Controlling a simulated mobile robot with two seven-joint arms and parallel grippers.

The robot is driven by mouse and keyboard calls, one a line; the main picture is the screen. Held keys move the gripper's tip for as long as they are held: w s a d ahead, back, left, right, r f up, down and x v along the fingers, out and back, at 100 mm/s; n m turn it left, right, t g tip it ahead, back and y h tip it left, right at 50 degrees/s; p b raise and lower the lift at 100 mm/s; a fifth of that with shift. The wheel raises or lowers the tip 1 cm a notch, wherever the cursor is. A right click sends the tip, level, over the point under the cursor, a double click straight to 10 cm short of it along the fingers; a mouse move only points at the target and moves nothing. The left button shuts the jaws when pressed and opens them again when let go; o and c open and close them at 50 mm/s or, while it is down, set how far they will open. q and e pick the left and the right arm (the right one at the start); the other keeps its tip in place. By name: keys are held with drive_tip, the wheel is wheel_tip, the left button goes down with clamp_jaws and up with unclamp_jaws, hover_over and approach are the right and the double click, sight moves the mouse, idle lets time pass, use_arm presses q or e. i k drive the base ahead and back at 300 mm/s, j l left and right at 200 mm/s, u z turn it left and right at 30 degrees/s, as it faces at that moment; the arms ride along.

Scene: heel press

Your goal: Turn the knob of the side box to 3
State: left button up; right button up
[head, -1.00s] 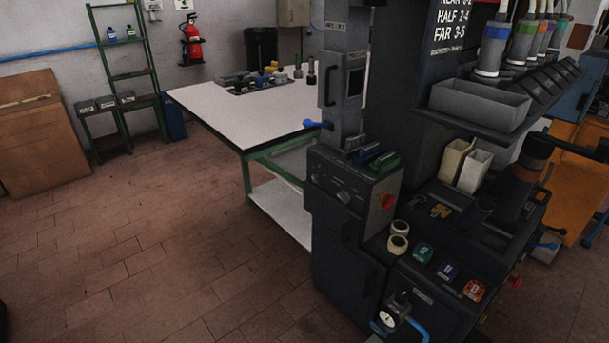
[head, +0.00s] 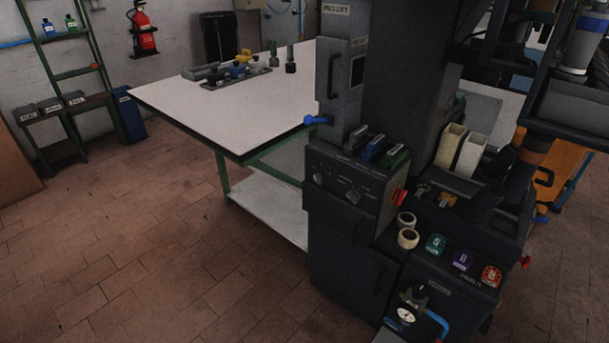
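The side box (head: 345,190) is a dark grey box on the near left side of the press, below a tall grey column. Its front face carries two dark round knobs, a left knob (head: 318,179) and a right knob (head: 353,196), with small pale marks around them. The marks are too small to read, so I cannot tell either knob's setting. A red switch (head: 398,198) sits on the box's right side. Several coloured blocks (head: 372,150) stand on its top. Neither of my grippers is visible in the head view.
A white worktable (head: 230,110) with green legs stands behind and left of the box. A blue lever (head: 316,119) sticks out left above the box. Tape rolls (head: 408,238) and a gauge (head: 405,314) are at the right. The brick floor (head: 170,250) at the left is clear.

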sight(317, 178)
drive_tip(key=i+j, duration=0.1)
drive_tip(key=j, duration=0.25)
drive_tip(key=i+j, duration=0.15)
drive_tip(key=j, duration=0.25)
drive_tip(key=i+j, duration=0.1)
drive_tip(key=j, duration=0.25)
drive_tip(key=i+j+z, duration=0.1)
drive_tip(key=j, duration=0.3)
